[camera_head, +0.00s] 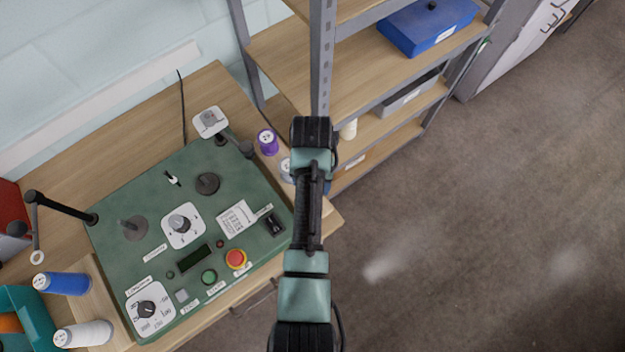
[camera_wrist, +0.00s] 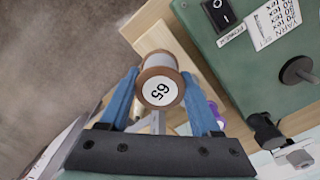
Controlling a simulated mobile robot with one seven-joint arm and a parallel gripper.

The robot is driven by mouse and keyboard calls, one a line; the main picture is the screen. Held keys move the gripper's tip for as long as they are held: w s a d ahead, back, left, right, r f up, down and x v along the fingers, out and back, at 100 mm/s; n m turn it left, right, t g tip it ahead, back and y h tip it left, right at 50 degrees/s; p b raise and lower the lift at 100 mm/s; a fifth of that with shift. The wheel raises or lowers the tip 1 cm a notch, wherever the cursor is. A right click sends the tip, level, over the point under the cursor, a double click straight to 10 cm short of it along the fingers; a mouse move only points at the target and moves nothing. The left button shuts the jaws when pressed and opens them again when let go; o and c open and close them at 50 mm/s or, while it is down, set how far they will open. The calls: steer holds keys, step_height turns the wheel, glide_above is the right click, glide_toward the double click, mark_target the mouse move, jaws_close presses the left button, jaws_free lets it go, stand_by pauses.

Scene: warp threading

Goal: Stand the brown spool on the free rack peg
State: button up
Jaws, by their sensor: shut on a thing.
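My gripper (camera_wrist: 160,95) has blue fingers, shut on the brown spool (camera_wrist: 180,72). The spool has brown flanges, pale grey thread and a round white label reading 65 on the end facing the wrist camera. In the head view my gripper is mostly hidden behind my arm, above the table's right edge. A pale-labelled spool (camera_head: 286,166) shows beside my arm there; I cannot tell whether it is the held one. Black discs with upright pegs (camera_head: 207,183) (camera_head: 134,228) stand on the green panel (camera_head: 215,160). I cannot make out a free rack peg.
A purple spool (camera_head: 267,141) stands near the panel's right edge. A blue spool (camera_head: 62,284) and a white spool (camera_head: 84,334) are at lower left, beside a teal bin (camera_head: 38,325). A metal shelf post (camera_head: 322,60) rises just beyond my arm. Open floor lies right.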

steer(key=shift+a+f+b, duration=0.1)
steer(key=shift+f+b, duration=0.4)
steer(key=shift+b, duration=0.05)
step_height(320, 180, down, 3)
steer(key=b, duration=0.3)
steer(key=shift+f+b, duration=1.1)
steer(key=shift+f, duration=0.6)
steer(key=shift+f+b, duration=0.45)
steer(key=shift+f, duration=0.25)
steer(key=o, duration=1.2)
